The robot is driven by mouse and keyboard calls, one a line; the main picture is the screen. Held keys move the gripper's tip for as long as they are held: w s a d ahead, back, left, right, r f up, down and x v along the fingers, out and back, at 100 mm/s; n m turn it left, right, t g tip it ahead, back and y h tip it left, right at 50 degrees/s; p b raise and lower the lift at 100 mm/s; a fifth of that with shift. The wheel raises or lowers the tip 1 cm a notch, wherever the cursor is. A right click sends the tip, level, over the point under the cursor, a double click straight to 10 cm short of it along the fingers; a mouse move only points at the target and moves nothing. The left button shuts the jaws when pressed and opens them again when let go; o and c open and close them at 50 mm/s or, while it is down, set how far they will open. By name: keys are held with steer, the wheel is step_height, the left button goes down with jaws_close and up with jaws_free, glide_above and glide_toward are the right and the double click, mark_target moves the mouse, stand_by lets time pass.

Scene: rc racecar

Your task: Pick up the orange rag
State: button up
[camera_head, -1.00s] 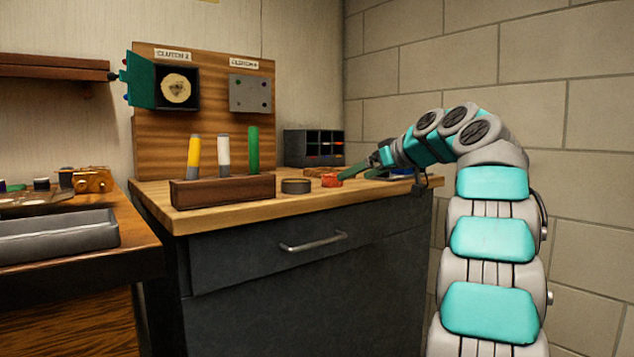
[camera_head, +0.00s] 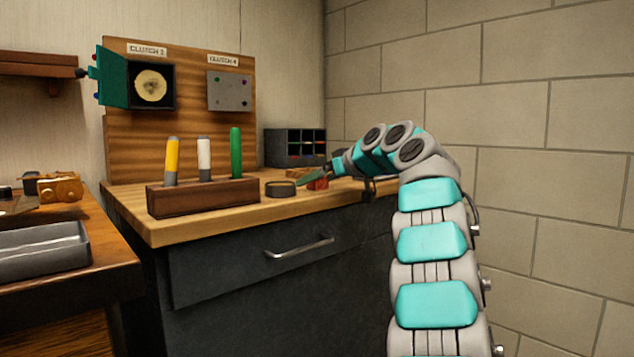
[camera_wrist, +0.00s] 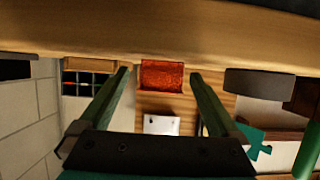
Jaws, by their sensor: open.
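The orange rag (camera_head: 318,184) is a small red-orange folded piece on the wooden bench top, partly hidden by my gripper in the head view. In the wrist view the rag (camera_wrist: 162,76) lies between the two green fingertips, with space on both sides. My gripper (camera_head: 313,177) is open and empty, low over the bench top. It also shows in the wrist view (camera_wrist: 158,75), one finger on each side of the rag. I cannot tell whether the fingertips are level with the rag or short of it.
A dark round tin (camera_head: 281,189) sits just left of the rag. A wooden block (camera_head: 203,198) holding yellow, white and green cylinders stands further left. A dark compartment organizer (camera_head: 295,147) stands behind. A block wall (camera_head: 480,100) is at the right.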

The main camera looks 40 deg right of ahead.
jaws_close()
stand_by(0.8)
steer(key=shift+w+r, duration=0.1)
steer(key=shift+r, duration=0.1)
steer(key=shift+r+p, duration=1)
steer(key=shift+r, duration=0.65)
steer(key=shift+s+a+f+b, duration=0.15)
steer(key=shift+s+b, duration=0.15)
steer(key=shift+b, duration=0.15)
steer(key=shift+s+a+b, duration=0.4)
steer(key=shift+s+b, duration=0.25)
steer(key=shift+s, duration=0.2)
steer(key=s+a+b, duration=0.1)
steer(key=s+a, duration=0.2)
steer(key=s, duration=0.3)
steer(key=s+a+r+b, duration=0.1)
steer(key=s+a+b, duration=0.1)
steer(key=s, duration=0.4)
steer(key=shift+a+r, duration=0.3)
steer(key=shift+a, duration=0.15)
steer(key=shift+s, duration=0.1)
